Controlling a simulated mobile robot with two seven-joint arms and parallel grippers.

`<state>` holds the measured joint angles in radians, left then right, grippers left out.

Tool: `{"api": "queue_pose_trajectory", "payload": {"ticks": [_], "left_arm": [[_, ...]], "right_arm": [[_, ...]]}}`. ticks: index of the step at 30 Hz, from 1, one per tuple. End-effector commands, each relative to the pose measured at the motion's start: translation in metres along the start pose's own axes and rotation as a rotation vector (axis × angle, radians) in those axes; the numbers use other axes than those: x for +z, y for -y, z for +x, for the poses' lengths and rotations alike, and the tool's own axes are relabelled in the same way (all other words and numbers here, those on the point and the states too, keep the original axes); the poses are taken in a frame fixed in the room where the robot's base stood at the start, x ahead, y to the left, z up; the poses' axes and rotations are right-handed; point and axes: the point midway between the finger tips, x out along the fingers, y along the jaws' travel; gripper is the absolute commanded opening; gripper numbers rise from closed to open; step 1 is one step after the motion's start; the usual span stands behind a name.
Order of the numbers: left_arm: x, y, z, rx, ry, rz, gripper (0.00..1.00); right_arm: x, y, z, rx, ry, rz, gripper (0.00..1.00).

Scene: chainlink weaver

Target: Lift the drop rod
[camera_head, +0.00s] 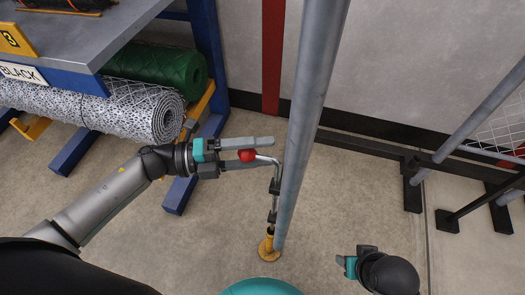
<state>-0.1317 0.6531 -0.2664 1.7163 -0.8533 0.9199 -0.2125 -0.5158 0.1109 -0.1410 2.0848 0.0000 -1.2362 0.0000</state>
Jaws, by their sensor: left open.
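The drop rod (275,185) is a thin grey metal rod beside a tall grey post (305,110). Its bent top ends in a red ball knob (247,155). Its lower end meets a yellow floor socket (268,249). My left gripper (268,152) reaches in from the left and is open, with its two fingers on either side of the red knob. Whether a finger touches the knob cannot be told. My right gripper (350,264) is low at the right, mostly foreshortened, and its jaw opening is not clear. It is apart from the rod.
At the left, a blue-framed rack (207,60) holds a green roll (165,68) and a wire mesh roll (110,108) under a grey top. Grey posts and mesh panels on black feet (412,185) stand at the right. Floor between post and panels is clear.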

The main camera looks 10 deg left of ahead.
Motion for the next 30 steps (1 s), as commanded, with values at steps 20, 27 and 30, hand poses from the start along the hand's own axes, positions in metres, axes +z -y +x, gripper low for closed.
{"api": "queue_pose_trajectory", "payload": {"ticks": [20, 27, 30], "left_arm": [[0.0002, 0.0002, 0.0069, 0.000, 0.001, 0.000, 0.38], [0.0001, 0.0002, 0.0068, 0.000, 0.001, 0.000, 0.11], [0.0001, 0.0002, 0.0067, 0.000, 0.001, 0.000, 0.00]], "right_arm": [[-0.0019, -0.0001, -0.0027, 0.000, -0.006, 0.000, 0.50], [-0.0018, 0.0000, -0.0026, 0.000, -0.005, 0.000, 0.50], [-0.0017, 0.0001, -0.0026, 0.000, -0.005, 0.000, 0.50]]}}
